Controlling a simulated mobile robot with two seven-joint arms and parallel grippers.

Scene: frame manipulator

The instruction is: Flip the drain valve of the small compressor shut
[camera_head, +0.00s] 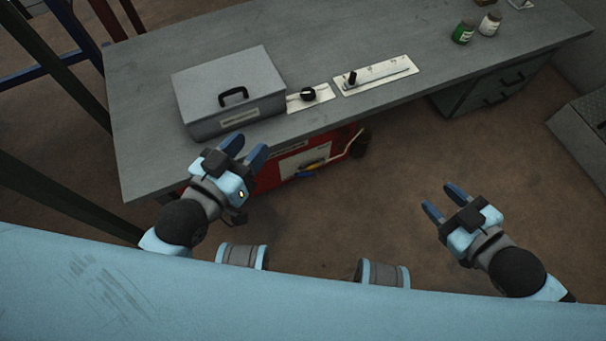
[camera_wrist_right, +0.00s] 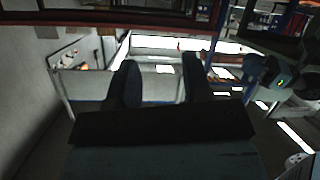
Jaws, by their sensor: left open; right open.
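The small red compressor (camera_head: 271,170) sits under the front edge of the workbench, partly hidden by the bench top. A small lever with blue and yellow parts (camera_head: 308,169) shows on its front; I cannot tell its exact position. My left gripper (camera_head: 247,149) is open and empty, in front of the bench edge and left of the lever. My right gripper (camera_head: 443,199) is open and empty over the floor, right of the compressor and apart from it. The right wrist view shows its two dark fingers (camera_wrist_right: 160,85) with nothing between them.
The grey workbench (camera_head: 380,30) holds a grey metal box (camera_head: 228,88), a plate with a black knob (camera_head: 309,95) and a slider panel (camera_head: 375,75). A green jar (camera_head: 463,32) and a white jar (camera_head: 490,23) stand at the back right. The floor (camera_head: 400,150) between the grippers is clear.

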